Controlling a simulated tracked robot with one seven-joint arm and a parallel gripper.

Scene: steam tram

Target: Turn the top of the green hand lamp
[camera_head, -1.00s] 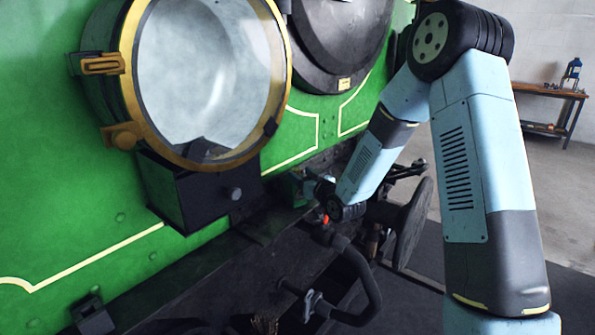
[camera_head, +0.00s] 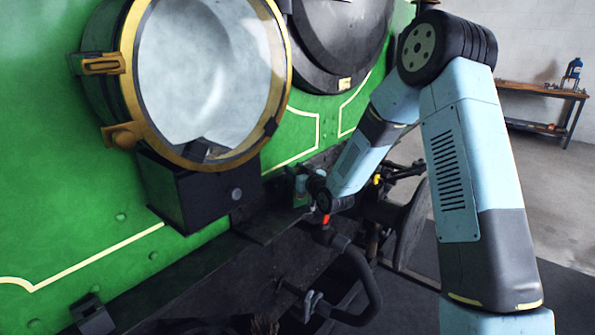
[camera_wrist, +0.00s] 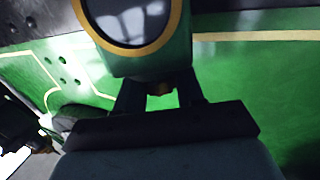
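The green hand lamp (camera_wrist: 150,62) fills the upper middle of the wrist view. Its dark round glass sits in a brass-coloured ring. A small brownish part shows at the lamp's end nearest my gripper. My gripper (camera_wrist: 160,90) has its two dark fingers apart, one on each side of that part, with green visible between them. The fingertips reach the lamp's edge and are partly hidden; I cannot tell whether they touch it. In the head view the lamp (camera_head: 300,201) is small and largely covered by my wrist, beside the green tram front.
A large brass-rimmed headlamp (camera_head: 205,80) on a black box (camera_head: 200,195) stands left of my arm. A curved dark pipe (camera_head: 362,275) and a round buffer (camera_head: 412,225) lie close below and right. A workbench (camera_head: 540,92) stands far right.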

